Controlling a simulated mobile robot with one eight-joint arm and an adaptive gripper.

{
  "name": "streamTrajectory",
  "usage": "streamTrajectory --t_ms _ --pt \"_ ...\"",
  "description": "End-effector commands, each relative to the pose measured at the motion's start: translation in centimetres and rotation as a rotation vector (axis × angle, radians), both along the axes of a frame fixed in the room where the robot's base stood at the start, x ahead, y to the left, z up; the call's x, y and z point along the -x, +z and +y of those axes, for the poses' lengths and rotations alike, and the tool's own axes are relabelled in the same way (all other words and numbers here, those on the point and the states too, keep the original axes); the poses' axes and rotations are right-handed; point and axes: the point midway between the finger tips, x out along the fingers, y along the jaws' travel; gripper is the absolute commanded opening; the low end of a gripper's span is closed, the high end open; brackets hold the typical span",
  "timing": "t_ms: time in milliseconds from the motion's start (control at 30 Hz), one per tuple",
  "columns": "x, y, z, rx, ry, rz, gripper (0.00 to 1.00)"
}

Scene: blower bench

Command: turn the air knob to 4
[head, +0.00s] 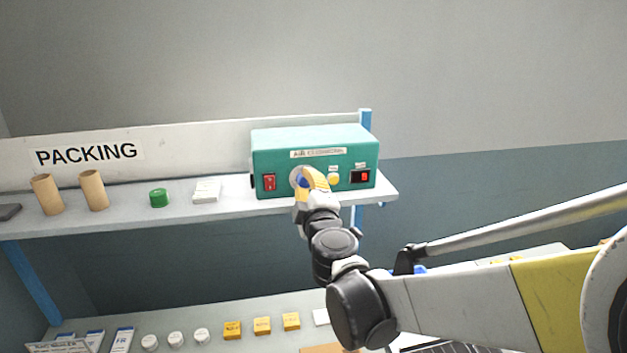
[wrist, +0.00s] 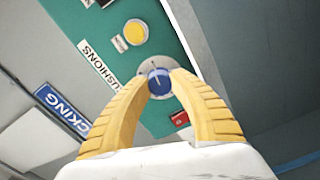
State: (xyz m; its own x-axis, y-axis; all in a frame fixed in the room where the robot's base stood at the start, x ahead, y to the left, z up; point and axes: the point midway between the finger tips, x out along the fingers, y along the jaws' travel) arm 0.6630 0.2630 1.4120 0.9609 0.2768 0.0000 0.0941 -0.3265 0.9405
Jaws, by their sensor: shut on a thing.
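The air knob (wrist: 159,83) is blue with a light pointer line, on a round pale dial plate on the teal blower box (head: 315,144). My gripper (wrist: 160,76) has yellow ribbed fingers, with their tips closed on the knob's sides. In the head view my gripper (head: 306,177) reaches the box's front and covers most of the knob, with a bit of the dial plate (head: 295,176) showing. The dial's numbers are too small to read. A red-lit display (head: 362,176) sits at the right of the front; its digit is unclear.
A red switch (head: 269,182) is left of the knob and a yellow button (head: 334,179) is close on its right. The shelf (head: 230,208) also holds a green roll (head: 158,197), white pads (head: 207,190) and cardboard tubes (head: 93,190). Small boxes stand below.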

Motion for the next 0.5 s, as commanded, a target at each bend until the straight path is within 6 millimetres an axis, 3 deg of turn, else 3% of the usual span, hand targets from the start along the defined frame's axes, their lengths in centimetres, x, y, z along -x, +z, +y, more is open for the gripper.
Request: streamTrajectory --t_ms 267,500 --pt "0.02 -0.08 -0.04 0.069 -0.001 -0.02 0.0" --pt "0.01 -0.12 -0.05 0.234 -0.001 -0.067 0.0"
